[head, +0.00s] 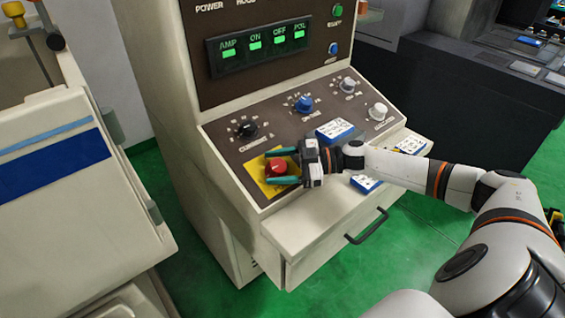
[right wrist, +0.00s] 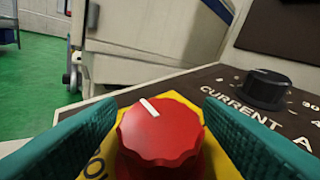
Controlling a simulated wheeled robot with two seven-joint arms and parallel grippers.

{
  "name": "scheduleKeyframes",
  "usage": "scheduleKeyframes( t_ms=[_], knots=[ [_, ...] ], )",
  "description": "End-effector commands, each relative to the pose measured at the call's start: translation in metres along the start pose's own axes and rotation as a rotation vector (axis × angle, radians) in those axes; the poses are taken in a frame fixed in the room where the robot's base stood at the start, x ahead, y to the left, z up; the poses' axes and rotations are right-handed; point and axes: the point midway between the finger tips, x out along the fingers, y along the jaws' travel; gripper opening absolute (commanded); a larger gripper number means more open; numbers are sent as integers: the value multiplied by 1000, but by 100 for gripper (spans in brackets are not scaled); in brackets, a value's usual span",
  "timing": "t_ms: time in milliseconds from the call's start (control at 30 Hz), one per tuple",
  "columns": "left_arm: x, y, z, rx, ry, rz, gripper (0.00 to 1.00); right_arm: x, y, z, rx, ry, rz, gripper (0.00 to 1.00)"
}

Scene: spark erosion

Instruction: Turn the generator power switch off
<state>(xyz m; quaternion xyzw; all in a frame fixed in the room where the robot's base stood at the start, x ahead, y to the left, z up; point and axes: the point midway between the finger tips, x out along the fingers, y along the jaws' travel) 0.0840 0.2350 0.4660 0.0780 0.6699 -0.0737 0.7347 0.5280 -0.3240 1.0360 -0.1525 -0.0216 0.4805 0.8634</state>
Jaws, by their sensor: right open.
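The generator power switch is a red knob (head: 277,167) on a yellow plate (head: 262,186) at the lower left of the cabinet's sloped panel. In the right wrist view the red knob (right wrist: 160,135) is close and central, with a white mark pointing to its upper left. My right gripper (head: 282,167) is open, with its teal fingers on either side of the knob. In the right wrist view the fingers (right wrist: 160,135) flank the knob with small gaps visible. The knob's lower part is cut off there. My left gripper is not in view.
A black current knob (head: 245,129) sits just above the switch. A blue knob (head: 304,103), a grey knob (head: 348,85) and a white knob (head: 378,111) are farther right. Blue-and-white boxes (head: 335,130) lie on the panel and ledge. A drawer handle (head: 367,227) is below.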

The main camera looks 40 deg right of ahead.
Motion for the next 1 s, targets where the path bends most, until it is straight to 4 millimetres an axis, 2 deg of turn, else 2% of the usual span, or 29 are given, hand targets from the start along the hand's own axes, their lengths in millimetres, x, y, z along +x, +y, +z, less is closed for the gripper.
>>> scheduleKeyframes(
  t_ms=[167,400,600,767,1000],
  knots=[
    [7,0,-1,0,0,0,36,-18,1,-4,1,5,-1,61],
    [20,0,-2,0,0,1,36,-69,1,-5,2,10,1,61],
    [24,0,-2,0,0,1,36,-104,0,-3,2,7,1,61],
    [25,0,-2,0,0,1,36,-117,0,-1,1,3,1,61],
    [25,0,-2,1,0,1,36,-119,0,0,-1,0,0,61]
  ],
)
